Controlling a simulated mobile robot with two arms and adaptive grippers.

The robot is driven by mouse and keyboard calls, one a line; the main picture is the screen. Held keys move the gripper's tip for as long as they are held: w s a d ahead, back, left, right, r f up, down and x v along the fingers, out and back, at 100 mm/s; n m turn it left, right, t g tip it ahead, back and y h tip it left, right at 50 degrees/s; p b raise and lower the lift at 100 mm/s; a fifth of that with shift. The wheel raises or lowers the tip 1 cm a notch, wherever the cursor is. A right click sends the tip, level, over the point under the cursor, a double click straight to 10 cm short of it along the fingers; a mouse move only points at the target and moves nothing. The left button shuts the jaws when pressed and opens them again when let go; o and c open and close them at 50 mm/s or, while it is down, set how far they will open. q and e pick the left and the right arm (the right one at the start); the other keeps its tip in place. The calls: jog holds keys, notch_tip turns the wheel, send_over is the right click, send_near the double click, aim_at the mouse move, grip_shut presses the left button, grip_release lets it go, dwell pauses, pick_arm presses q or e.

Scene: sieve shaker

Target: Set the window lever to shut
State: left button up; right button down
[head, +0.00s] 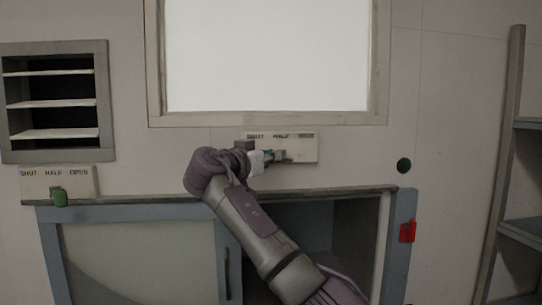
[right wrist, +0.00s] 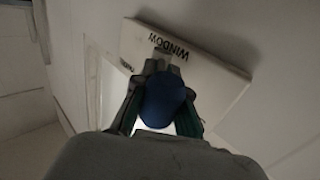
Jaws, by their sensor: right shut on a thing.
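The window lever's pale plate (head: 304,150) is on the wall under the bright window. The words SHUT and HALF show on its top edge. In the right wrist view the plate (right wrist: 215,72) bears the word WINDOW. My right gripper (head: 274,156) is at the front of this plate. In the right wrist view it is shut on the lever's blue knob (right wrist: 165,99), with a finger on each side. The gripper hides most of the lever in the head view, so its exact setting is unclear. My left gripper is not in view.
A second plate (head: 85,183) marked SHUT, HALF, OPEN with a green knob (head: 60,198) is below a slatted vent (head: 55,103). A blue-framed cabinet (head: 140,214) stands below. A round green button (head: 404,166) and a red block (head: 407,232) are at right, near a shelf rack (head: 508,150).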

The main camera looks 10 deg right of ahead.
jog(key=shift+f, duration=0.25)
jog(key=c, duration=1.3)
grip_release()
jog(key=shift+a+r, duration=0.1)
jog(key=shift+o, duration=0.2)
jog(key=shift+s+a+r, duration=0.1)
jog(key=shift+a+r, duration=0.05)
jog(key=v, duration=1.2)
